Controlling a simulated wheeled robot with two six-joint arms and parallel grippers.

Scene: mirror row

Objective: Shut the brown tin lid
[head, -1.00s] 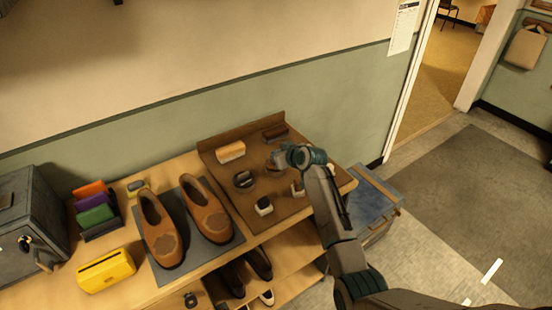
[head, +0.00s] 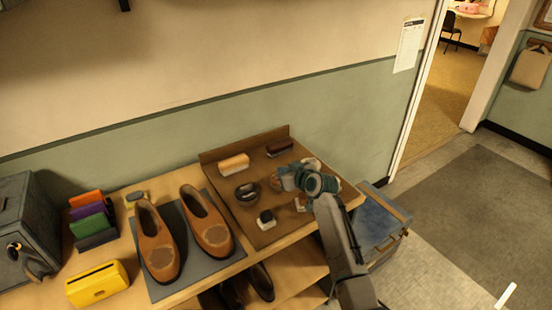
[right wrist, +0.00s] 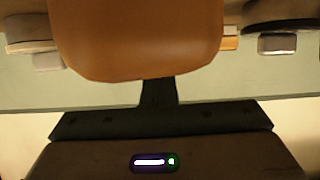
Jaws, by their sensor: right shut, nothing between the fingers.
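My right gripper (head: 284,180) is over the brown tray at the right end of the bench, with its fingers shut. A small brown edge shows beside its fingertips, perhaps the brown tin, but the gripper hides most of it and I cannot tell how its lid stands. A dark round tin (head: 246,191) is on the tray left of the gripper. In the right wrist view a smooth orange-brown shape (right wrist: 138,38) fills the top middle, close to the camera; I cannot tell for sure what it is. My left gripper is out of view.
The brown tray (head: 222,176) also holds a tan-topped brush (head: 234,163), a dark brush (head: 279,148) and a small dark-topped white item (head: 266,219). Brown shoes (head: 158,243) stand on a grey mat (head: 184,281) to the left. A blue-topped box (head: 377,219) stands right of the bench.

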